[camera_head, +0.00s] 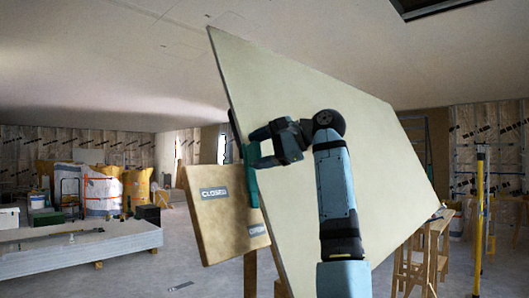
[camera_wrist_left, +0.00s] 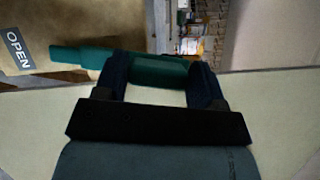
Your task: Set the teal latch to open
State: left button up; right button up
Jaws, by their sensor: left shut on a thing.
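The teal latch (camera_head: 251,180) stands at the right edge of a wooden board (camera_head: 225,228), in front of the large cream panel (camera_head: 340,165). The board carries a CLOSED label (camera_head: 214,193) at upper left and an OPEN label (camera_head: 256,230) at lower right. My left gripper (camera_head: 262,148) is shut on the latch's grip (camera_wrist_left: 158,71). In the left wrist view, the latch's narrow end points left toward the OPEN label (camera_wrist_left: 18,49), with a small gap between them. In the head view its lower end points down toward that label. My right gripper is not in view.
The tilted cream panel fills the space behind my left arm. Wooden trestles (camera_head: 425,255) stand at the right, near a yellow pole (camera_head: 480,210). A stack of pale boards (camera_head: 80,252) lies at the left, with sacks (camera_head: 100,190) behind. Some floor around the board is bare.

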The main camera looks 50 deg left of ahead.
pick_arm(q)
jog(key=shift+s+n, duration=0.2)
jog(key=shift+n, duration=0.2)
jog(key=o, duration=1.3)
jog(key=p+v, duration=0.2)
jog(key=v, duration=1.1)
jog(key=shift+w+d+r, duration=0.15)
jog(key=shift+d+r, duration=0.1)
jog(key=shift+r, duration=0.05)
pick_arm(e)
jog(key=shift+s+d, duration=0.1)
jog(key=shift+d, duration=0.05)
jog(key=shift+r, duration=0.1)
